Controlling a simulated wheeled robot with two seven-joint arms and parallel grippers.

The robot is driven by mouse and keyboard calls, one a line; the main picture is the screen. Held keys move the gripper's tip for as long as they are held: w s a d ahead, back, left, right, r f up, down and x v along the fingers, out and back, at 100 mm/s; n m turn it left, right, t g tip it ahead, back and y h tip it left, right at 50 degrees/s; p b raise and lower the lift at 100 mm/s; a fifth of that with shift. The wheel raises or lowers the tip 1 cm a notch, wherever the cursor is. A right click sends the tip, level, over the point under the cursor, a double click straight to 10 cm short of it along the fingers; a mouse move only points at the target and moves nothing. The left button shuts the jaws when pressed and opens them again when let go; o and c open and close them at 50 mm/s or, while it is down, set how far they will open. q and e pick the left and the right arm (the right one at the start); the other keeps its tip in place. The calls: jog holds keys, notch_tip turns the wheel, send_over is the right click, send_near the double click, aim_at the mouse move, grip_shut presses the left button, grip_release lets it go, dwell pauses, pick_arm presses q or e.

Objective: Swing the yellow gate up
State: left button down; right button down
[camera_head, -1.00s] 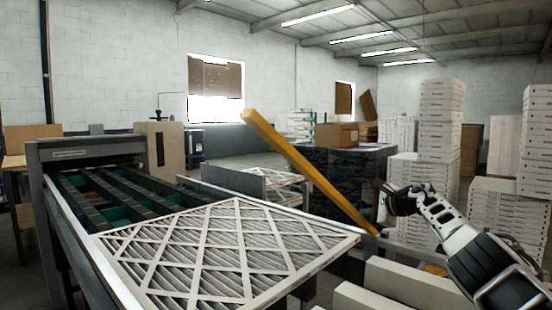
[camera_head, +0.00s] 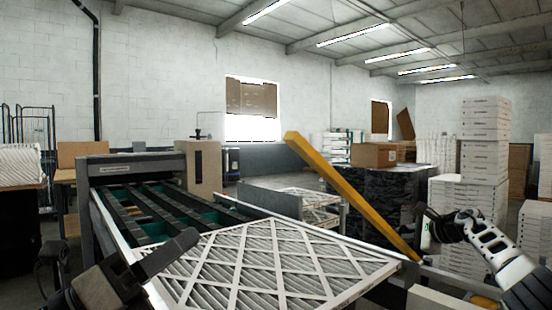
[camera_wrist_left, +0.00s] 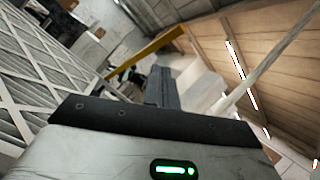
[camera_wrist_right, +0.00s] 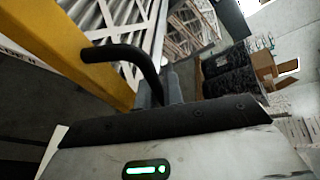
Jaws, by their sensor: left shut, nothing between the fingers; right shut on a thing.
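The yellow gate (camera_head: 350,193) is a long bar, tilted up to the left, beyond the right end of the conveyor. A bent black handle (camera_wrist_right: 130,55) sticks out from the gate (camera_wrist_right: 75,50) in the right wrist view. My right gripper (camera_wrist_right: 158,92) is shut on this handle, at the gate's lower end. It also shows at the right of the head view (camera_head: 428,222). My left gripper (camera_head: 192,238) is shut and empty, above the near left part of the filter, well apart from the gate. The gate also shows beyond it in the left wrist view (camera_wrist_left: 150,50).
A large pleated filter (camera_head: 270,262) lies on the conveyor (camera_head: 125,258) below the gate. A dark wrapped pallet (camera_head: 385,190) with a cardboard box (camera_head: 373,155) stands behind the gate. Stacks of white boxes (camera_head: 484,150) stand at the right. The space above the filter is open.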

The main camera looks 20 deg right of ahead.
pick_arm(q)
notch_tip(320, 180, up, 4)
jog(key=d+m+g+y, duration=0.2)
jog(key=d+m, duration=0.1)
jog(key=m, duration=0.4)
send_near(297, 152)
jog(key=d+f, duration=0.2)
jog(key=d, duration=0.2)
jog(key=shift+w+d+r+m+y, duration=0.15)
jog(key=shift+w+d+r, duration=0.1)
jog(key=shift+r, duration=0.3)
jog(key=shift+w+d+r+m+y, duration=0.1)
jog(key=shift+w+d+r, duration=0.15)
jog(key=shift+r, duration=0.3)
jog(key=shift+w+d+r+m+y, duration=0.15)
jog(key=shift+w+d+r, duration=0.1)
jog(key=shift+r, duration=0.3)
pick_arm(e)
jog(key=shift+r, duration=0.15)
pick_arm(q)
jog(key=shift+a, duration=0.1)
